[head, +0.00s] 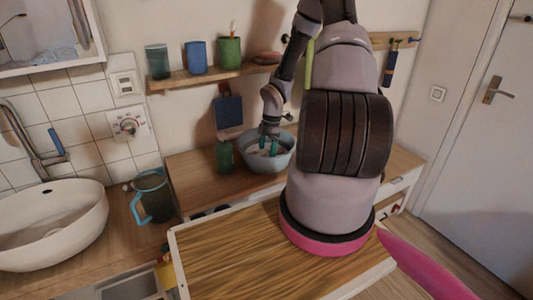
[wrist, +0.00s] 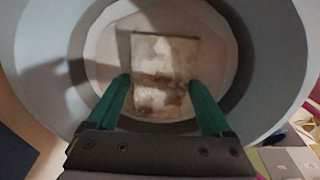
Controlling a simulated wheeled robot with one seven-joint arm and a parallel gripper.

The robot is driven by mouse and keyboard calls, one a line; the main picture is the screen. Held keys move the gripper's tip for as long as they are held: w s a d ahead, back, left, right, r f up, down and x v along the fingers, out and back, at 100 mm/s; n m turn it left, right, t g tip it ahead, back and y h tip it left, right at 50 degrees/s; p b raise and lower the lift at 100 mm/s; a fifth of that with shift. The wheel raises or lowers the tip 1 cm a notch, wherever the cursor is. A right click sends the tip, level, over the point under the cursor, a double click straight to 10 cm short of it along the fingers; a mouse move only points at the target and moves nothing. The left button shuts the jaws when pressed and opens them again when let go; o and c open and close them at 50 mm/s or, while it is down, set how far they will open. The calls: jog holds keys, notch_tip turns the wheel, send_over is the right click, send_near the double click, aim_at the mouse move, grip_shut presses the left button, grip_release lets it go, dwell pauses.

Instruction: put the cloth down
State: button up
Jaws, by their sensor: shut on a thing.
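The cloth (wrist: 163,70) is a pale beige square with brown stains, seen in the wrist view inside a round grey basin (wrist: 285,60). My gripper (wrist: 160,84) has green fingers, one at each side of the cloth, and is shut on it. In the head view my gripper (head: 269,148) reaches down into the basin (head: 268,163), which stands on the wooden counter by the back wall. The cloth is mostly hidden there by the basin rim and the fingers. I cannot tell whether the cloth touches the basin floor.
A green cup (head: 224,156) stands just left of the basin. A blue-handled jug (head: 153,195) and a white washbasin (head: 48,222) are further left. A shelf (head: 190,79) with several cups hangs above.

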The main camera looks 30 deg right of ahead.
jog(key=o, duration=1.1)
jog(key=shift+f, duration=0.1)
jog(key=shift+o, duration=0.2)
notch_tip(320, 180, up, 24)
jog(key=s+m+h, duration=0.2)
jog(key=m, duration=0.4)
jog(key=s+a+r+m+t+y, duration=0.1)
jog(key=s+a+r+m+t, duration=0.1)
jog(key=s+a+r+m, duration=0.2)
jog(key=s+a+r+m+t, duration=0.2)
jog(key=s+a+r+m, duration=0.3)
jog(key=r, duration=0.6)
jog(key=s+a+r+m+t+y, duration=0.1)
jog(key=s+a+r+m+t, duration=0.2)
jog(key=s+r+m, duration=0.4)
jog(key=shift+s+a+r+m+y, duration=0.3)
jog(key=shift+s+a+r, duration=0.1)
jog(key=shift+s+a, duration=0.4)
jog(key=shift+d, duration=0.1)
